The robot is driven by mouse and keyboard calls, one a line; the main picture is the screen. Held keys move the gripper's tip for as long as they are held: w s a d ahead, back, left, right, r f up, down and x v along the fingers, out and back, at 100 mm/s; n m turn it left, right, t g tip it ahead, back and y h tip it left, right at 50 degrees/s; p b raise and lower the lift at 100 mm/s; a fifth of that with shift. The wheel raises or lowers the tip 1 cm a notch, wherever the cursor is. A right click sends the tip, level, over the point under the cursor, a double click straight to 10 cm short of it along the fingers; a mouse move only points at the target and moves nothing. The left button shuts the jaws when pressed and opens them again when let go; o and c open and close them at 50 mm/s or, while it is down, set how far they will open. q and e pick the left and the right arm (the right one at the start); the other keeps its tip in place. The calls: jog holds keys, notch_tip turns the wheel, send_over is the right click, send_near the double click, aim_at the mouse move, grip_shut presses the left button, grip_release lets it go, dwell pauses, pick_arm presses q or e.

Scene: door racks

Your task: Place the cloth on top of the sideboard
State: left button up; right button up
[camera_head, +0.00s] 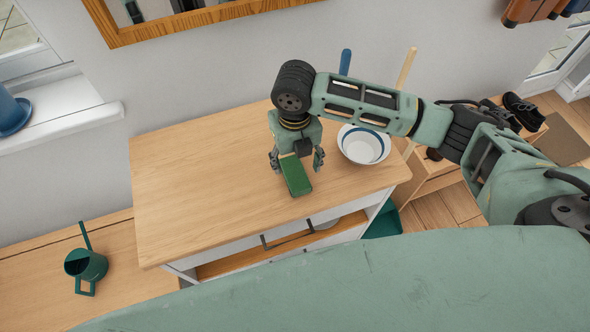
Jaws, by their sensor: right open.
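A small green folded cloth (295,176) shows on the wooden top of the sideboard (200,180), near its front edge. My right gripper (297,160) points down over the cloth with its fingers spread, one on each side of the cloth's back end. The fingers look apart from the cloth, though small gaps are hard to judge. My right arm reaches in from the right, over the sideboard. My left gripper is out of view.
A white bowl with a blue ring (363,146) stands right of the gripper. A blue stick (345,62) and a wooden stick (406,68) rise behind my arm. The sideboard's left half is clear. A green watering can (86,265) stands on a lower surface at left.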

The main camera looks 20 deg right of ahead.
aim_at(295, 173)
notch_tip(295, 173, up, 6)
jog(key=b, duration=0.1)
jog(key=shift+r, duration=0.2)
jog(key=shift+f, duration=0.1)
dwell(0.4)
